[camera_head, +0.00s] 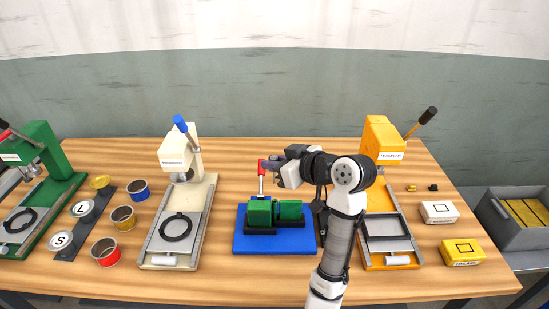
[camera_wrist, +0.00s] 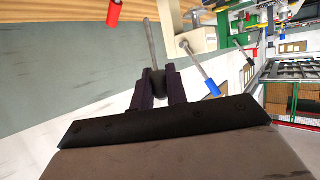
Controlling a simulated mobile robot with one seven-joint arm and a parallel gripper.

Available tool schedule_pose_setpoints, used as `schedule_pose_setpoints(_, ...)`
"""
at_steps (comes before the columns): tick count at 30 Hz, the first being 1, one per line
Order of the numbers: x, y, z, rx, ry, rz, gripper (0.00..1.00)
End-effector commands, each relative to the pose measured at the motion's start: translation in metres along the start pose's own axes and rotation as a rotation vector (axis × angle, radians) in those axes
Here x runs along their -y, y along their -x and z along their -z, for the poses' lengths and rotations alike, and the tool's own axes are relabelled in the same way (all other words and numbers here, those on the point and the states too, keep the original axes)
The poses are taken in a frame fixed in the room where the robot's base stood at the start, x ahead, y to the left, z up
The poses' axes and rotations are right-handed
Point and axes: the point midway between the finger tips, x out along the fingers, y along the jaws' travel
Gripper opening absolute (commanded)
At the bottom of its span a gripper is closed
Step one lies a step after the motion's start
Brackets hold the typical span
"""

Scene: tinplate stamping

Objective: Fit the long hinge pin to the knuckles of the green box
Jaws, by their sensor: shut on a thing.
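The green box shows in the head view as two green parts, left (camera_head: 260,214) and right (camera_head: 290,210), in dark holders on a blue base (camera_head: 275,244). My gripper (camera_head: 274,164) is above and behind the box, beside a red-handled lever (camera_head: 262,168). In the wrist view my gripper (camera_wrist: 160,84) is shut on a dark piece with a thin grey rod (camera_wrist: 150,45) sticking out past the fingertips; it looks like the hinge pin. The pin stands apart from the box. The knuckles are too small to make out. The pin cannot be told in the head view.
A cream press (camera_head: 175,150) with a blue-handled lever stands left of the base, a yellow press (camera_head: 383,140) right. Several tins (camera_head: 105,251) and a green press (camera_head: 45,150) are further left. White (camera_head: 438,212) and yellow (camera_head: 461,252) boxes lie right, beside a grey crate (camera_head: 495,212).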

Motion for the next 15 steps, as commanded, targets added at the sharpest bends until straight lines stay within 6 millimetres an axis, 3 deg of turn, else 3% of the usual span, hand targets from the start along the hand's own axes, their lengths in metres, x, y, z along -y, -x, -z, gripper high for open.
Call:
schedule_pose_setpoints(9, 0.000, 0.003, 0.000, -0.001, 0.004, 0.007, 0.00)
schedule_pose_setpoints(15, 0.000, -0.003, -0.013, -0.001, 0.004, 0.008, 0.00)
